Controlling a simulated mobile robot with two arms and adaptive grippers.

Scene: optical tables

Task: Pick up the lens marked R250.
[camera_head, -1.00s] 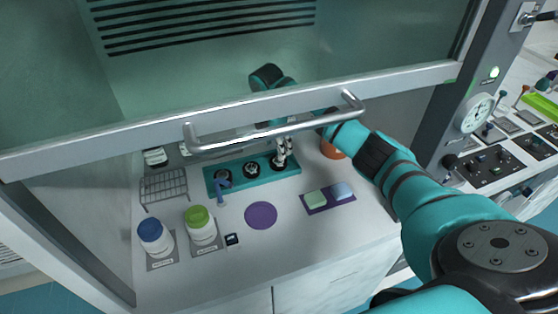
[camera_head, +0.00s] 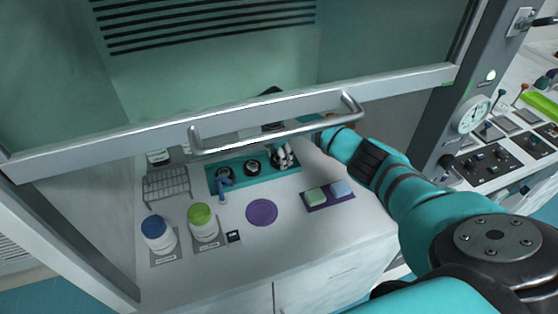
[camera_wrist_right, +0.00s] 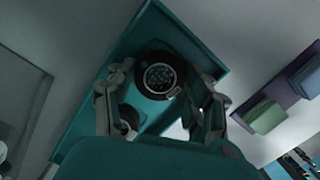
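A teal holder (camera_head: 237,186) stands on the hood's work surface with round black-rimmed pieces in a row, a left one (camera_head: 224,172) and a middle one (camera_head: 252,167) among them. No R250 marking is readable. My right gripper (camera_head: 284,157) is at the holder's right end and hides most of the piece there. In the right wrist view my right gripper (camera_wrist_right: 157,108) has its fingers apart, with a round black piece (camera_wrist_right: 160,78) ahead between them. I cannot tell whether the fingers touch it. Another round piece (camera_wrist_right: 128,118) shows partly by the left finger. My left gripper is not in view.
The sash handle (camera_head: 270,135) crosses above the holder, and my right arm passes beneath the sash. A wire rack (camera_head: 166,185), blue-capped bottle (camera_head: 156,233) and green-capped bottle (camera_head: 203,221) stand left. A purple disc (camera_head: 262,212) and a mat with green block (camera_head: 315,196) and blue block (camera_head: 341,188) lie in front.

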